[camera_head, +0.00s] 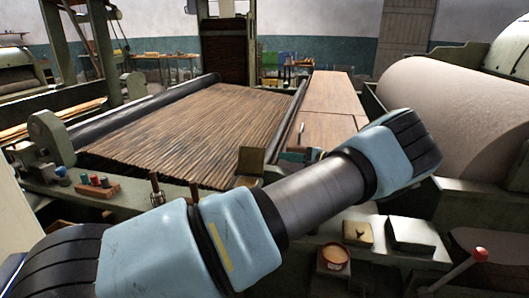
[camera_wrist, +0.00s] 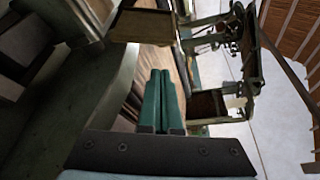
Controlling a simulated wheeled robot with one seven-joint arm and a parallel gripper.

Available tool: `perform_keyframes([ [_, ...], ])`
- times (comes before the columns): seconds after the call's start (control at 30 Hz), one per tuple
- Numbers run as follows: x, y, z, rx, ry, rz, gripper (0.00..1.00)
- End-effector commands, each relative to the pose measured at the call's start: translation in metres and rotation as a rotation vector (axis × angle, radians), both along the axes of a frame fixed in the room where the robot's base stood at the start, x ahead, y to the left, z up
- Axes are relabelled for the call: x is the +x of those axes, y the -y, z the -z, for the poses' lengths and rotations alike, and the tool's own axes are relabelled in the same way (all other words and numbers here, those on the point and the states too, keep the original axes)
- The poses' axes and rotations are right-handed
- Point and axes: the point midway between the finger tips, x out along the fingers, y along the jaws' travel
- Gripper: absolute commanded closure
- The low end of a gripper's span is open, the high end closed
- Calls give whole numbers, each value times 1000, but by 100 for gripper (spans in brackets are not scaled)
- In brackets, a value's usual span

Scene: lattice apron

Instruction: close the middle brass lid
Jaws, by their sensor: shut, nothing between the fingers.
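A brass-brown lid (camera_head: 250,163) stands raised on the apron's near edge in the head view, just behind my arm. My arm hides part of its surroundings, so I cannot tell whether it is the middle one. In the wrist view a tan, dark-edged panel (camera_wrist: 145,26) lies beyond my fingertips, apart from them in the picture; it looks like a raised lid. My gripper (camera_wrist: 161,73) shows its two green fingers side by side, shut and empty.
The slatted lattice apron (camera_head: 190,125) fills the middle. A large pale roller (camera_head: 450,120) stands at the right. Several spools stand on a brown block (camera_head: 95,190) at the left ledge. A small yellowish box (camera_head: 357,233) and a round tin (camera_head: 334,257) sit at the near right.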

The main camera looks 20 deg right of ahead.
Motion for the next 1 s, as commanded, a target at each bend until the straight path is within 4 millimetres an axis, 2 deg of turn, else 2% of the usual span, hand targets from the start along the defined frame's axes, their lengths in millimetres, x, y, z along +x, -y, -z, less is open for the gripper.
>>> perform_keyframes([
  [0.17, 14, -11, -1, 2, 2, 0, 100],
  [0.4, 47, -39, 5, 1, 1, -1, 100],
  [0.6, 67, -56, 10, 1, 1, 2, 100],
  [1.0, 75, -62, 15, -1, 1, 1, 100],
])
